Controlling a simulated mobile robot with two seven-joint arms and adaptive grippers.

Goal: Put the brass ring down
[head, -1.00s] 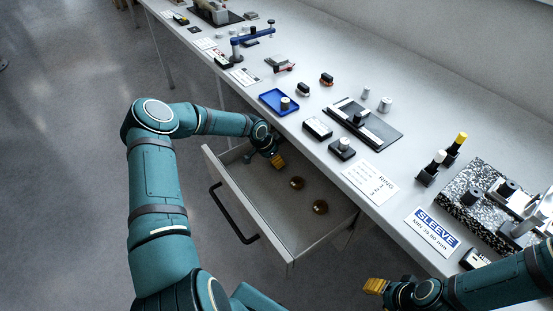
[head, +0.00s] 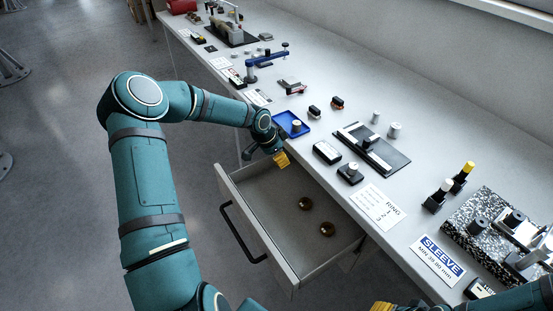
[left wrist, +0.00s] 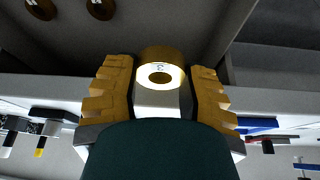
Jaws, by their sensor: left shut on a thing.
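My left gripper (head: 282,159) has yellow fingers and is over the rear-left corner of the open drawer (head: 246,216). In the left wrist view the fingers are on both sides of a brass ring (left wrist: 160,59) with a pale face marked with what looks like a 3, and grip it. In the head view the fingers hide this ring. Two more brass rings lie apart on the drawer floor, one (head: 305,203) farther back and one (head: 327,229) nearer. My right gripper (head: 381,306) shows only in part at the bottom edge.
On the bench (head: 330,110) are a blue tray (head: 285,120) holding a small cylinder, a RING card (head: 378,206), a SLEEVE card (head: 438,260), a black fixture plate (head: 392,156) and a speckled block (head: 470,243). Bench around the blue tray is partly clear.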

